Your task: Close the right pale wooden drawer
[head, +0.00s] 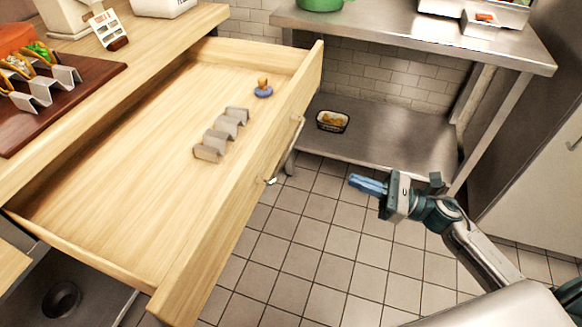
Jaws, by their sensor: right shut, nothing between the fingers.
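The pale wooden drawer (130,190) stands pulled far out from under the counter at the left, its front panel facing right. A metal bar handle (287,150) is on the outside of its front. Inside lie a grey wavy taco holder (222,134) and a small blue-based item with an orange-brown top (263,88). My right gripper (352,181) is to the right of the drawer front, apart from the handle, over the tiled floor. Its blue fingers are shut and empty. My left gripper is not in view.
A steel table (425,42) with a lower shelf (385,140) stands at the back right; a small food container (332,121) sits on that shelf. A wooden counter (165,45) holds a dark board (60,110) with tacos. Tiled floor (300,235) is clear between drawer and gripper.

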